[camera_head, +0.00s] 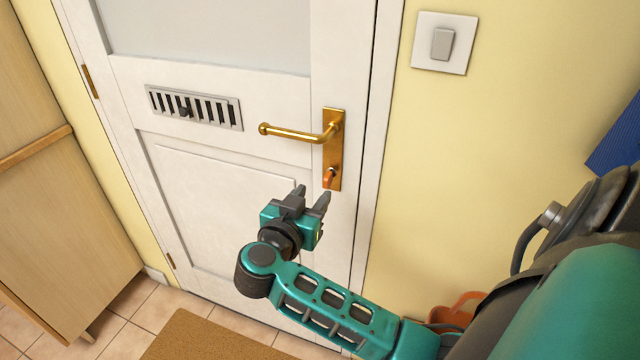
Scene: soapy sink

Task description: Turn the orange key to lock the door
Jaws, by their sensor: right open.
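The orange key (329,177) sits in the lock at the lower part of the brass plate (334,148) on the white door (225,170). The brass handle (290,132) points left from the plate above the key. The door looks closed in its frame. My right gripper (311,193) is open and empty, its two fingertips just below and to the left of the key in the picture. I cannot tell how far it is from the key in depth. My left gripper is not in view.
A metal vent (195,107) is set in the door to the left. A light switch (443,43) is on the yellow wall at right. A wooden cabinet (60,200) stands at left. A brown mat (205,338) lies on the tiled floor. An orange object (455,309) is partly hidden behind my arm.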

